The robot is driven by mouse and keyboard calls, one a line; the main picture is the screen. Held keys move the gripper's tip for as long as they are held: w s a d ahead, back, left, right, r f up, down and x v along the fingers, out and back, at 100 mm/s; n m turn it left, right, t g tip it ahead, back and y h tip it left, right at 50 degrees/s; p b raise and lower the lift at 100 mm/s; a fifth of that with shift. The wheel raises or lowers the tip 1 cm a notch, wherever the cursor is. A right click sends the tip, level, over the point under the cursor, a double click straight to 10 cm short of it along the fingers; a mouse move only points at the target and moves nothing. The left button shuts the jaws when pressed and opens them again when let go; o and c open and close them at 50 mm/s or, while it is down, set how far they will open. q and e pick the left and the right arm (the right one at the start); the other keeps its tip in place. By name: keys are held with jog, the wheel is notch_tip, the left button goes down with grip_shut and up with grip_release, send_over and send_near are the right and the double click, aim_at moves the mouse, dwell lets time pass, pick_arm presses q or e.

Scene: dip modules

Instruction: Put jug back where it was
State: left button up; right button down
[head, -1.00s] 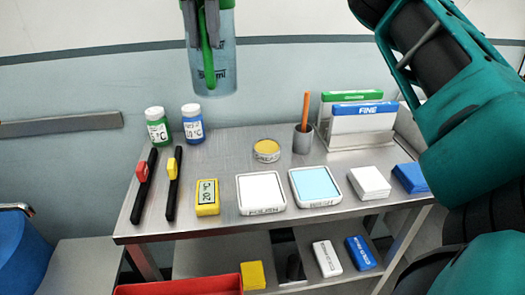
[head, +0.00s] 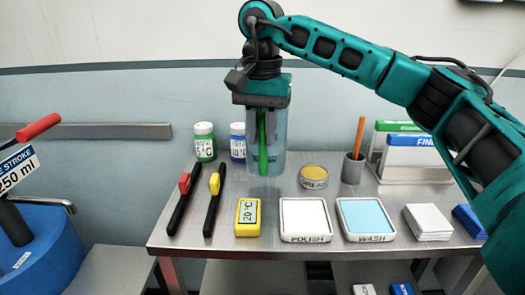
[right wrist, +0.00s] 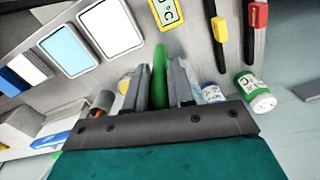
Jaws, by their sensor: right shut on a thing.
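The jug (head: 273,150) is a clear bluish vessel with a green handle (head: 263,140). The jug's clear body is hard to make out there. My left gripper is not in view.
The timer (head: 248,217), polish pad (head: 305,219) and wash pad (head: 366,219) lie in front.

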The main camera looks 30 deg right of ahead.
aim_at(262, 172)
jog(key=shift+f, duration=2.05)
jog(key=c, duration=1)
grip_release()
jog(key=shift+o, duration=0.2)
